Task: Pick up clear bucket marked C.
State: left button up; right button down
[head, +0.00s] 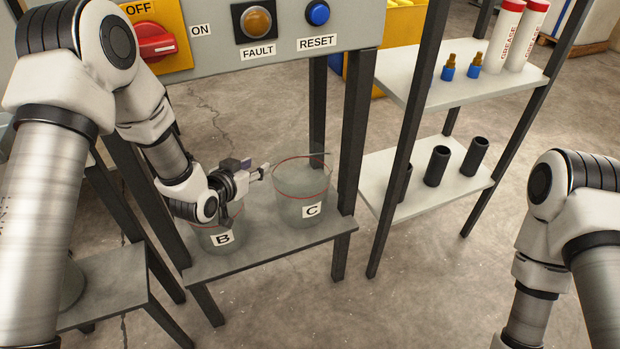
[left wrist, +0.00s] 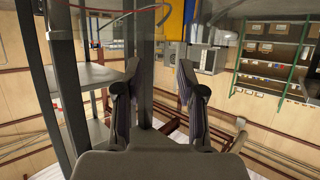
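The clear bucket marked C (head: 289,207) stands upright on a low grey shelf (head: 270,246), with a red line around its rim. A second clear bucket marked B (head: 224,239) stands to its left, partly hidden under my left wrist. My left gripper (head: 262,172) is above bucket B and points right, just left of bucket C's rim. In the left wrist view its two fingers (left wrist: 158,70) are spread apart with nothing between them. I cannot tell whether it touches the rim. My right arm shows at the lower right, but its gripper is out of view.
Dark posts (head: 354,130) stand beside and behind bucket C, under a control panel (head: 280,50). A rack at right holds white grease tubes (head: 503,35), blue-and-brass fittings (head: 448,68) and black cylinders (head: 437,166). Floor in front of the shelf is clear.

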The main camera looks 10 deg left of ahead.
aim_at(275, 153)
pick_arm(q)
jog(key=b+x, duration=0.2)
jog(key=x, duration=0.9)
jog(key=shift+w, duration=0.15)
jog(key=shift+r, duration=0.1)
grip_shut()
